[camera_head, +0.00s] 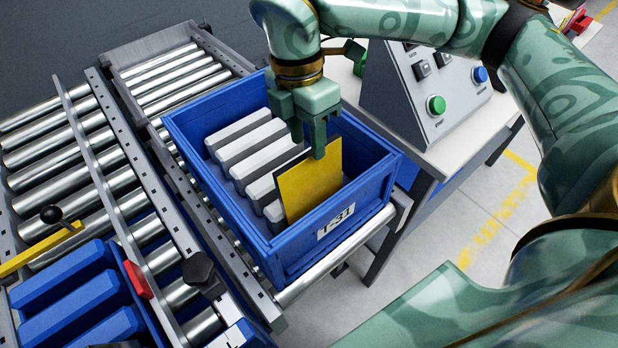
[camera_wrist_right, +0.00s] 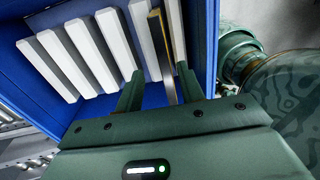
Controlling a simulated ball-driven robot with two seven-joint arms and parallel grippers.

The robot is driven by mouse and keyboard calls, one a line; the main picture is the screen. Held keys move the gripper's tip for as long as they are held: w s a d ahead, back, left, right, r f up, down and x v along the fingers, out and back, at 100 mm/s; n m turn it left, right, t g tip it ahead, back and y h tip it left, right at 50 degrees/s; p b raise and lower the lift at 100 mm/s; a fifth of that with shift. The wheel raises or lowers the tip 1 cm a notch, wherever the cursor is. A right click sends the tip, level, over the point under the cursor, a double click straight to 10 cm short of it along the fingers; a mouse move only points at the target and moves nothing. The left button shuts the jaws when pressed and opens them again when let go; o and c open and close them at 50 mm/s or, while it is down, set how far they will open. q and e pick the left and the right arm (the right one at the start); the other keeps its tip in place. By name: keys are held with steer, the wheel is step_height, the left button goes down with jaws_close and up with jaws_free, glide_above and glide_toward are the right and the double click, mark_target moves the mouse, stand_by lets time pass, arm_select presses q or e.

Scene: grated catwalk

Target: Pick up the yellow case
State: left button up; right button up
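The yellow case (camera_head: 312,185) is a thin flat panel standing upright at the front right end inside the blue crate (camera_head: 330,243), which is labelled T-31. In the right wrist view the case (camera_wrist_right: 162,50) shows edge-on, dark with a yellow edge. My right gripper (camera_head: 308,134) reaches down into the crate at the case's upper edge. In the wrist view its two fingers (camera_wrist_right: 160,90) are apart, one on each side of the case, with a clear gap on the left side. The right finger is close to the case; contact cannot be told. My left gripper is not in view.
Several white and grey cases (camera_head: 262,147) stand in a row beside the yellow one. The crate sits on a roller conveyor (camera_head: 165,72). Blue cases (camera_head: 75,290) lie at the lower left. A control panel (camera_head: 425,85) with buttons stands right of the crate.

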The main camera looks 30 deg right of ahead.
mark_target(311, 171)
steer(key=shift+s+f, duration=0.25)
steer(key=shift+f, duration=0.95)
steer(key=f+b, duration=0.1)
steer(key=f, duration=0.1)
steer(key=s+f+b, duration=0.1)
steer(key=f, duration=0.2)
steer(key=shift+a+b, duration=0.15)
steer(key=shift+b, duration=0.25)
steer(key=shift+s+r, duration=0.1)
steer(key=shift+r, duration=0.1)
steer(key=shift+c, duration=0.6)
jaws_close()
